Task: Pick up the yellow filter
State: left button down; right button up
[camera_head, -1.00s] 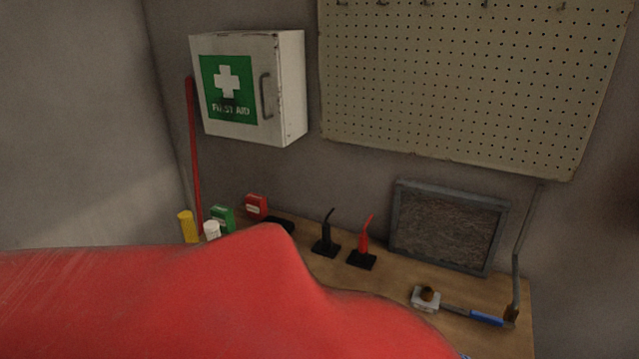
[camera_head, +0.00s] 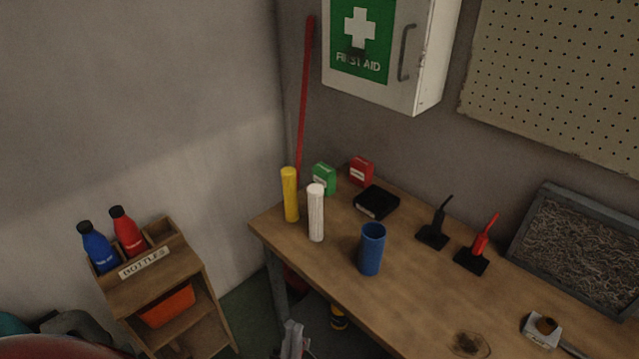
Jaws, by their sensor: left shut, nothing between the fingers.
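The yellow filter (camera_head: 290,196) is a tall yellow cylinder standing upright on the back left corner of the wooden workbench (camera_head: 330,290). A white cylinder (camera_head: 316,213) stands just to its right and slightly nearer. My left gripper (camera_head: 293,332) shows only as a small grey tip at the bottom edge, in front of the bench's left end. It is shut and empty, well apart from the yellow filter. My right gripper is not in view.
A blue cup (camera_head: 372,249), a black box (camera_head: 377,202), and green (camera_head: 324,179) and red (camera_head: 361,171) boxes stand near the filter. A bottle rack (camera_head: 180,264) with blue and red bottles stands at left. A first aid cabinet (camera_head: 388,50) hangs above.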

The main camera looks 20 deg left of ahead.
aim_at(289, 174)
jog(key=k+j+u, duration=0.1)
jog(key=u, duration=0.25)
jog(key=j+u, duration=0.15)
jog(key=u, duration=0.25)
